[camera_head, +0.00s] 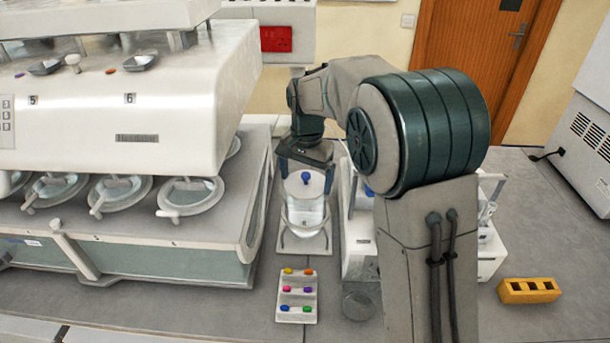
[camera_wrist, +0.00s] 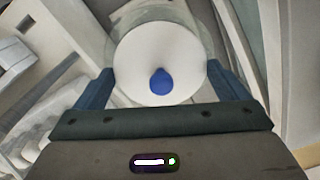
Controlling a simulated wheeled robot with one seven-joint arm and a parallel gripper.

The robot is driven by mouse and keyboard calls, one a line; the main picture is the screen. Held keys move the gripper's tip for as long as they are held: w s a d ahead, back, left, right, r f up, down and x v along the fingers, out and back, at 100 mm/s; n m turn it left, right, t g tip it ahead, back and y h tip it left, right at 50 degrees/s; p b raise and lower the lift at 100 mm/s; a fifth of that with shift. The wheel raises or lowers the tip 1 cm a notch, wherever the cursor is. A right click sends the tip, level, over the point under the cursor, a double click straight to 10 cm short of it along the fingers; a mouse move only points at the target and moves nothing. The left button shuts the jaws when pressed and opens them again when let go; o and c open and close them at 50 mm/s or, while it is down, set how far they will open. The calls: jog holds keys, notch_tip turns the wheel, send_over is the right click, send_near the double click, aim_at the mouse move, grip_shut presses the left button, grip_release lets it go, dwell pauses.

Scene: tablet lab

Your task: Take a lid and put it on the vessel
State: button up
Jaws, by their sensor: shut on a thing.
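The lid is a pale round disc with a blue knob, in the head view (camera_head: 305,179) and the wrist view (camera_wrist: 140,58). My gripper (camera_head: 307,165) is above the vessel, its fingers on either side of the lid in the wrist view (camera_wrist: 158,75), shut on it. The clear glass vessel (camera_head: 305,218) stands upright in a holder on the bench, directly below the lid in the head view. Its glass rim shows around the lid in the wrist view. I cannot tell whether the lid touches the rim.
A large white tablet-testing machine (camera_head: 130,110) stands close on the left. A small tray of coloured pieces (camera_head: 297,312) lies in front of the vessel. White equipment (camera_head: 357,235) stands just to the right, partly behind my arm. A yellow block (camera_head: 528,291) lies farther right.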

jog(key=o, duration=0.7)
notch_tip(320, 180, up, 14)
jog(key=shift+s+d+f+b, duration=0.1)
jog(key=shift+d+b, duration=0.05)
jog(key=shift+b, duration=0.4)
